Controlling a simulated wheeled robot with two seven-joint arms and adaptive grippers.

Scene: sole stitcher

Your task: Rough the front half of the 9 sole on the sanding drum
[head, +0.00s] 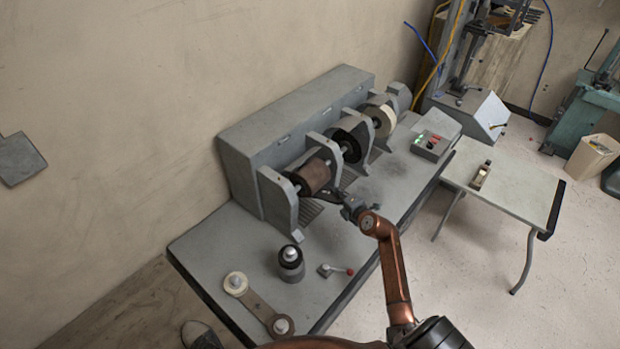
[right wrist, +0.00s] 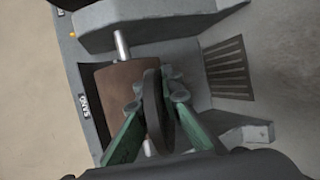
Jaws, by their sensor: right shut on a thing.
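The sanding drum (head: 313,175) is a brown cylinder on the near end of the grey machine's shaft. It also shows in the right wrist view (right wrist: 116,80). My right gripper (head: 338,198) is at the drum's right side. In the right wrist view its green fingers (right wrist: 152,112) are shut on a dark, thin sole (right wrist: 152,90), seen nearly edge-on. The sole overlaps the drum's face there; I cannot tell whether they touch. The sole's size mark is not readable. My left gripper is not in view.
A black wheel (head: 350,139) and a pale wheel (head: 382,118) sit farther along the shaft. A control box (head: 432,146) stands at the bench's far end. A dark cylinder (head: 291,266), a red-knobbed lever (head: 338,270) and a belt on two rollers (head: 258,304) occupy the near end.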

